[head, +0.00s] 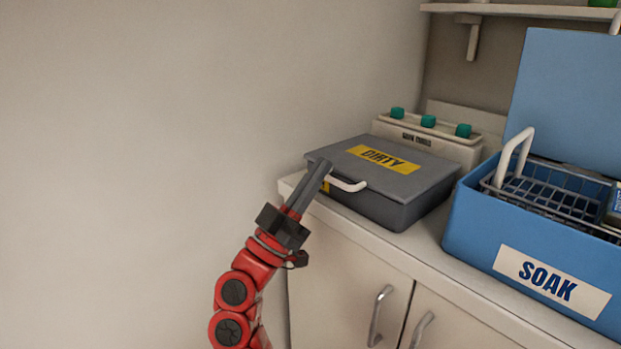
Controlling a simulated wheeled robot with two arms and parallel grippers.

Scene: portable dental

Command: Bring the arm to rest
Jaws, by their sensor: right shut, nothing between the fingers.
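My right arm comes up from the bottom of the head view, red with dark joints. Its gripper (319,171) is shut and empty, with the fingers pointing up and to the right. The fingertips show in front of the grey lidded box marked DIRTY (365,206), beside its white handle (347,185). I cannot tell whether they touch the box or the handle. The box's lid is down. My left gripper is not in view.
A blue SOAK tub (470,235) with its lid raised and a wire basket (555,200) inside stands at right. A pale box with teal knobs (428,121) stands behind the grey box. The counter (440,262) tops cupboards with metal handles. Open space lies left, before the wall.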

